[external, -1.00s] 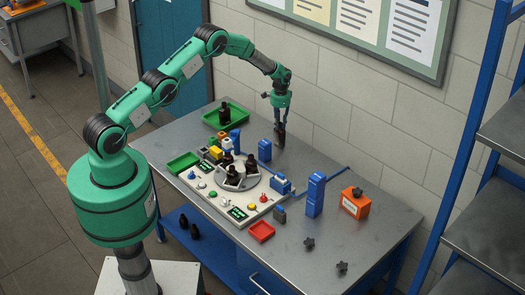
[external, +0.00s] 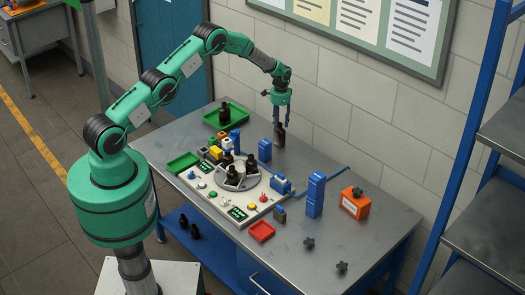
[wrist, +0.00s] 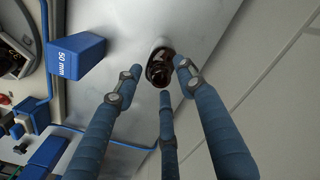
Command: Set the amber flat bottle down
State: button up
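The amber flat bottle (external: 280,136) stands upright on the bare grey table near the wall side. It looks very dark brown. In the wrist view the bottle (wrist: 158,70) is seen from above, with its cap end towards the camera. My gripper (external: 281,119) is above it, with its blue fingers spread. In the wrist view the three fingers (wrist: 160,80) stand around the bottle with gaps showing. The bottle's lower part is partly hidden there.
A blue block marked 50 mm (wrist: 76,52) stands to the left of the bottle in the wrist view. A console (external: 213,194) with several dark bottles lies in front. A green tray (external: 209,121) holds another bottle. A tall blue block (external: 315,195) stands right. Table beside the bottle is clear.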

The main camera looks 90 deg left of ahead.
notch_tip(320, 180, up, 11)
jog(key=b, duration=0.1)
jog(key=shift+f, duration=0.15)
dwell(0.3)
dwell(0.6)
